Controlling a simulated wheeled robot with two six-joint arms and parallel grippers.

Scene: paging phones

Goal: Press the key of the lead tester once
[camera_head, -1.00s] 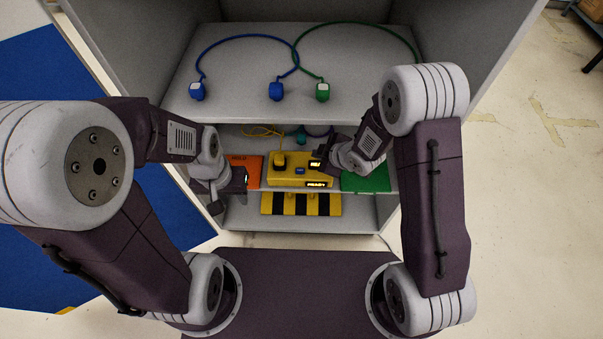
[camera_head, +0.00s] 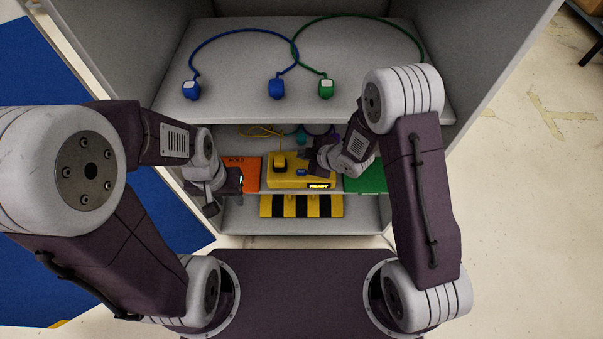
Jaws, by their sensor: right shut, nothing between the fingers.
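The lead tester is a yellow box (camera_head: 285,181) on the middle shelf. It has a black-and-yellow part (camera_head: 280,161) on top, a small blue key (camera_head: 301,172), and a lit display (camera_head: 319,185) on its front edge whose text is too small to read. My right gripper (camera_head: 308,164) is shut and empty. It is over the tester's right part, close to the key, and covers the top display. Contact with the key cannot be told. My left gripper (camera_head: 240,181) is in front of the orange pad, left of the tester; its fingers are too small to judge.
An orange pad (camera_head: 250,164) and a green pad (camera_head: 372,177) flank the tester. On the upper shelf (camera_head: 230,75) lie two blue plugs (camera_head: 192,90) (camera_head: 276,88) and a green plug (camera_head: 326,88) with crossing cables. A black-and-yellow striped block (camera_head: 325,205) is on the lower shelf.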

